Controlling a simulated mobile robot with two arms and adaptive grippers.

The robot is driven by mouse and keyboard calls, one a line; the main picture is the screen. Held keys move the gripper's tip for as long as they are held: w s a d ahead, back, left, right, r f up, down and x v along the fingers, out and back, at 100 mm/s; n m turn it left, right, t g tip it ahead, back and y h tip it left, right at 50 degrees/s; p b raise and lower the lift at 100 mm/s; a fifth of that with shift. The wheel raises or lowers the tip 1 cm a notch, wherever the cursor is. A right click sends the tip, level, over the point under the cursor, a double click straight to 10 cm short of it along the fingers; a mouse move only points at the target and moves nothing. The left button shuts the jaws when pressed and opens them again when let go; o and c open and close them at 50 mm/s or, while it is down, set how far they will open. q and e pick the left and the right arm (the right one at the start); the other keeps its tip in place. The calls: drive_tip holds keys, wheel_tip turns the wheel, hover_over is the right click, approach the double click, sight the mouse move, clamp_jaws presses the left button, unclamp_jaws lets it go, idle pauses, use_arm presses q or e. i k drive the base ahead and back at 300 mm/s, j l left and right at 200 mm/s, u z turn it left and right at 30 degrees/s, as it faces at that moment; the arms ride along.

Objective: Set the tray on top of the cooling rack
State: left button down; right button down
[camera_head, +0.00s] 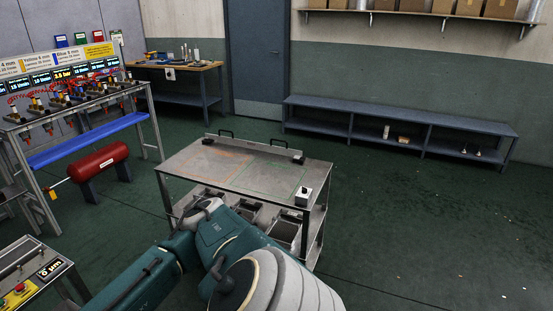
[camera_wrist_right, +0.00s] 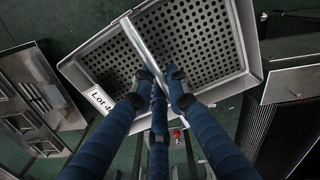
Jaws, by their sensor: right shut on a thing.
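A shallow metal tray (camera_wrist_right: 252,35) with a perforated floor fills the top of the right wrist view. It has a central bar across it and a white label beginning "Lot 4" on its lower left edge. My right gripper (camera_wrist_right: 158,78) has its blue fingers closed on the tray's bar. The tray appears raised above the floor. The tray and both grippers are out of the head view, where only a teal arm of mine shows. I cannot tell for certain which thing is the cooling rack.
A metal cart (camera_head: 240,172) with outlined areas on top stands ahead, a small switch box (camera_head: 303,196) at its corner. A low grey bench (camera_head: 395,122) lines the back wall. A dark ribbed unit (camera_wrist_right: 272,132) is right of the tray.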

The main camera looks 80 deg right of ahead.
sight(240, 169)
drive_tip(key=i+l+z, duration=0.2)
drive_tip(key=l+z, duration=0.25)
drive_tip(key=i+l+z, duration=0.3)
drive_tip(key=l+z, duration=0.2)
drive_tip(key=i+l+z, duration=0.25)
drive_tip(key=z, duration=0.2)
drive_tip(key=i+l+z, duration=0.1)
drive_tip(key=i+z, duration=0.35)
